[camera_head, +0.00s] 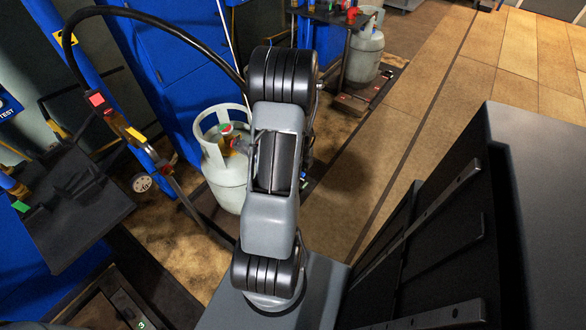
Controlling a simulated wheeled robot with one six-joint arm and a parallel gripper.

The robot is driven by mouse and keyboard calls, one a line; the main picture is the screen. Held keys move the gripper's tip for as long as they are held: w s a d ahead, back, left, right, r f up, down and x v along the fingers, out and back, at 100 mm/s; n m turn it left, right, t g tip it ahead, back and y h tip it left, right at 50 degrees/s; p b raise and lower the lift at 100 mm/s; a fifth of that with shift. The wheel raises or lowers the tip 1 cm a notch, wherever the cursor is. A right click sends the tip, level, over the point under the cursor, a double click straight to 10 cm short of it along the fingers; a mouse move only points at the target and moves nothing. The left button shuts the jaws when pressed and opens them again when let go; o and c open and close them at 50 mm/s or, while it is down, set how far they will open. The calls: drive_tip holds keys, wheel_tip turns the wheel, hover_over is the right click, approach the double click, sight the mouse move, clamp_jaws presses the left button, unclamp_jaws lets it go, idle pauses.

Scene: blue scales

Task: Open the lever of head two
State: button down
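A filling head (125,130) with pink and yellow tags hangs at the end of a black hose beside the blue frame, left of a pale gas cylinder (212,165). I see no number on this head, so I cannot tell whether it is head two. Its lever cannot be made out clearly. The cylinder stands upright with a red and green piece at its valve, and my arm covers its right side. My arm rises through the middle of the picture, to the right of the head. My gripper is hidden behind the arm.
A dark tilted panel (70,205) stands at the left. Another pale cylinder (364,55) stands on a scale at the top. A scale display reading 3 (140,323) is at the bottom left. Open tiled floor (480,70) lies at the upper right.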

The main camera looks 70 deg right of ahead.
idle(0.4)
drive_tip(key=c, duration=1)
unclamp_jaws()
drive_tip(key=shift+c, duration=0.2)
wheel_tip(320, 180, up, 14)
drive_tip(key=p, duration=0.3)
drive_tip(key=shift+f, duration=0.1)
